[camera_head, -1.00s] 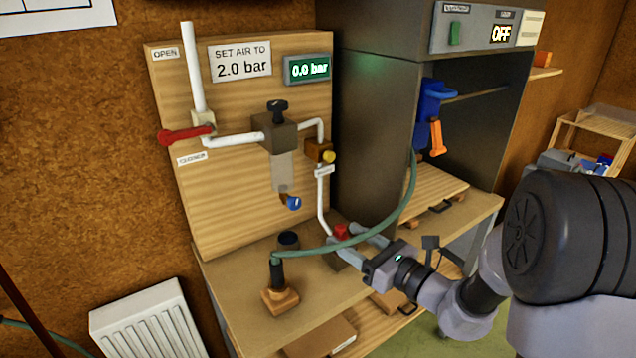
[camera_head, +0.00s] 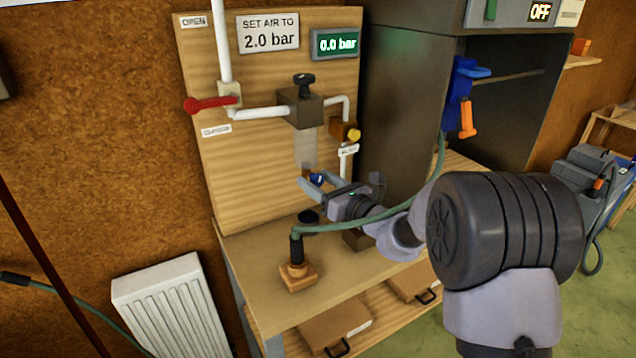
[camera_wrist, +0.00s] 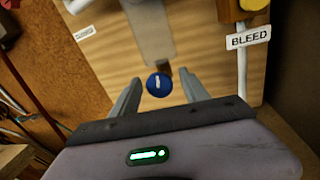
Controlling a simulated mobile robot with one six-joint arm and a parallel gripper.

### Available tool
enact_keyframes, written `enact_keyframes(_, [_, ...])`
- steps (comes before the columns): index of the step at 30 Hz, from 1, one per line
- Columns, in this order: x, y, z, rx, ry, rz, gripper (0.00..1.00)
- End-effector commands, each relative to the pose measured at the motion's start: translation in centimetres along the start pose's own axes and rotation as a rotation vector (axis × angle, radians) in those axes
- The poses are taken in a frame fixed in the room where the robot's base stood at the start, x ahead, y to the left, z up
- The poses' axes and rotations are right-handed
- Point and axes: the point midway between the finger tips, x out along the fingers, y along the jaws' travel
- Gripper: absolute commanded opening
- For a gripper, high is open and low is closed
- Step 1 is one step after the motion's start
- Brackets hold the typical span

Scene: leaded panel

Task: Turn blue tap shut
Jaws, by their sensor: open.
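The blue tap (camera_head: 316,179) is a small round knob at the bottom of the clear bowl under the regulator block (camera_head: 301,108). In the wrist view the blue tap (camera_wrist: 159,85) shows a white mark on its face, tilted a little off vertical. My gripper (camera_head: 308,187) is open and empty, at the height of the blue tap. In the wrist view the two fingers of my gripper (camera_wrist: 160,91) stand on either side of the tap, with a gap at each side. I cannot tell how deep the tap lies between them.
A red lever (camera_head: 208,104) sits on the white pipe at the left, and a yellow knob (camera_head: 354,136) is at the right above the BLEED label (camera_wrist: 249,39). A green hose (camera_head: 345,232) runs past my arm to a stand on the bench. The display (camera_head: 337,44) reads 0.0 bar.

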Motion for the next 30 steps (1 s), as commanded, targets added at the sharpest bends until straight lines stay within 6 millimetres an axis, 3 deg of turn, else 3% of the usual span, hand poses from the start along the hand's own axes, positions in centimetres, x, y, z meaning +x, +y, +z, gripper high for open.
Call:
enact_keyframes(3, [-0.03,0.01,0.01,0.0,0.0,0.0,0.51])
enact_keyframes(11, [-0.05,0.02,0.01,-0.001,0.0,0.001,0.0])
enact_keyframes(22, [-0.06,0.05,0.15,0.053,-0.008,0.002,0.0])
enact_keyframes(30, [-0.06,0.11,0.31,0.246,-0.037,0.005,0.0])
